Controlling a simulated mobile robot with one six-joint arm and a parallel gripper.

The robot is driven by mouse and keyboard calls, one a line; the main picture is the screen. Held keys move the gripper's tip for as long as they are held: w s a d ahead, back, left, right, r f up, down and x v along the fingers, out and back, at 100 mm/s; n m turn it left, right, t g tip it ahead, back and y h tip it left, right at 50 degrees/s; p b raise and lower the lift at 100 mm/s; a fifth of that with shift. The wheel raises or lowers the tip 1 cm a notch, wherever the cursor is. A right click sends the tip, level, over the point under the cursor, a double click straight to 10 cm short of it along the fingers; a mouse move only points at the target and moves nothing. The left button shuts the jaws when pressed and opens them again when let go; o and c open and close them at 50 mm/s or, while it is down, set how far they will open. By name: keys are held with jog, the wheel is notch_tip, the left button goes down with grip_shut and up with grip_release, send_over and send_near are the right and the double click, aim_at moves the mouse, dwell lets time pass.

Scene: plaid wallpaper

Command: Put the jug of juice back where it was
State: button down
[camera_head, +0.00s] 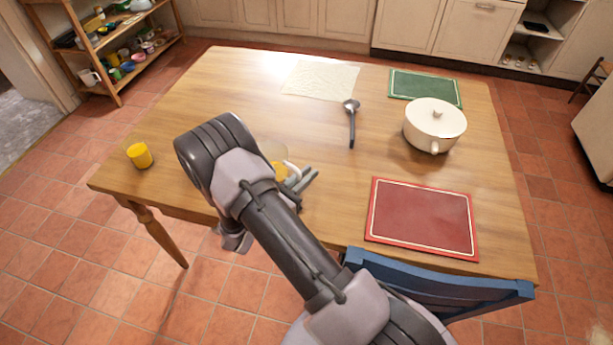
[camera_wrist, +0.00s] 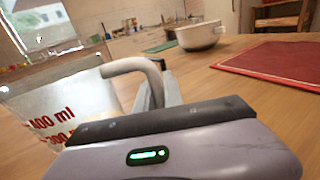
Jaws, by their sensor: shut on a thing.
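The jug of juice (camera_head: 277,153) is mostly hidden behind my arm in the head view; part of its clear body, its pale handle and some yellow juice show. In the wrist view the jug (camera_wrist: 62,105) fills the left side, with red volume marks reading 400 ml and 300. My gripper (camera_head: 297,180) is shut on the jug's handle, with its fingers at the handle in the wrist view (camera_wrist: 157,85). The jug is over the left front part of the wooden table (camera_head: 330,135). I cannot tell whether its base touches the table.
A yellow cup (camera_head: 139,155) stands at the table's left edge. A cream mat (camera_head: 320,80), a ladle (camera_head: 351,120), a green mat (camera_head: 425,88), a white pot (camera_head: 434,127) and a red mat (camera_head: 422,216) lie farther right. A blue chair (camera_head: 440,285) stands at the front edge.

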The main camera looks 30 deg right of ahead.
jog(key=shift+f, duration=0.1)
jog(key=c, duration=1.5)
grip_release()
jog(key=shift+o, duration=0.2)
